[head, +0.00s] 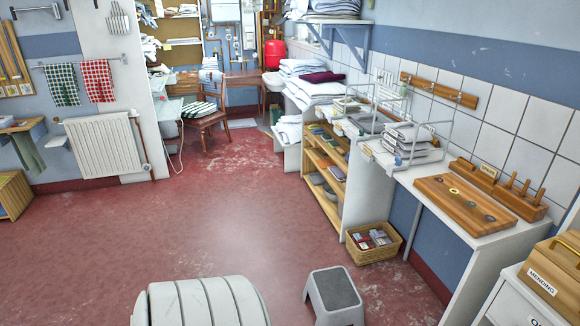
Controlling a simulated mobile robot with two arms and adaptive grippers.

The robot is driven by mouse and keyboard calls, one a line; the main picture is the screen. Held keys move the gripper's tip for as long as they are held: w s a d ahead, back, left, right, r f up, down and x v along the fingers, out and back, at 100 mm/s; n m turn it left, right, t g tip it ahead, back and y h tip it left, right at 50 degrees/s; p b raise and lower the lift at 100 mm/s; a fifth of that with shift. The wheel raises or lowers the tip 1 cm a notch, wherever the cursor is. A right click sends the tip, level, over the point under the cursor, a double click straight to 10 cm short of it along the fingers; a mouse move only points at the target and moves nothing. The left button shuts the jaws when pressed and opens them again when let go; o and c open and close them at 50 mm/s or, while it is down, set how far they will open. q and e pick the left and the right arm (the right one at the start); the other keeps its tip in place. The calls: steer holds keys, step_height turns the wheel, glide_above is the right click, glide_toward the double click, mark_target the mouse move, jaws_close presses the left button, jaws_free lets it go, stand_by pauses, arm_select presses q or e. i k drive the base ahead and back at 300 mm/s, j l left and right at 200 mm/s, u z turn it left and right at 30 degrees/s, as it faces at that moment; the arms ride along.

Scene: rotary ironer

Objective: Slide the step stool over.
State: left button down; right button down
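The step stool (335,293) stands upright on the red floor at the bottom of the head view, right of the middle. It has light grey splayed sides and a dark grey top tread. Its lower front part is cut off by the bottom edge of the picture. Neither my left gripper nor my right gripper is in view, and nothing is seen touching the stool.
A wicker basket (374,252) stands on the floor behind and right of the stool, by the wooden shelves (322,172). The white counter (449,224) runs along the right wall. A drawer unit (514,302) is at lower right. The red floor (215,215) is clear at centre and left.

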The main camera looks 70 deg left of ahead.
mark_target(336, 300)
steer(key=u, duration=1.7)
steer(key=i+j, duration=0.15)
steer(key=j, duration=0.2)
steer(key=i+j+u, duration=0.1)
steer(key=j, duration=0.25)
steer(key=i+j, duration=0.15)
steer(key=j, duration=0.2)
steer(key=i+j, duration=0.15)
steer(key=j, duration=0.2)
steer(key=u, duration=0.05)
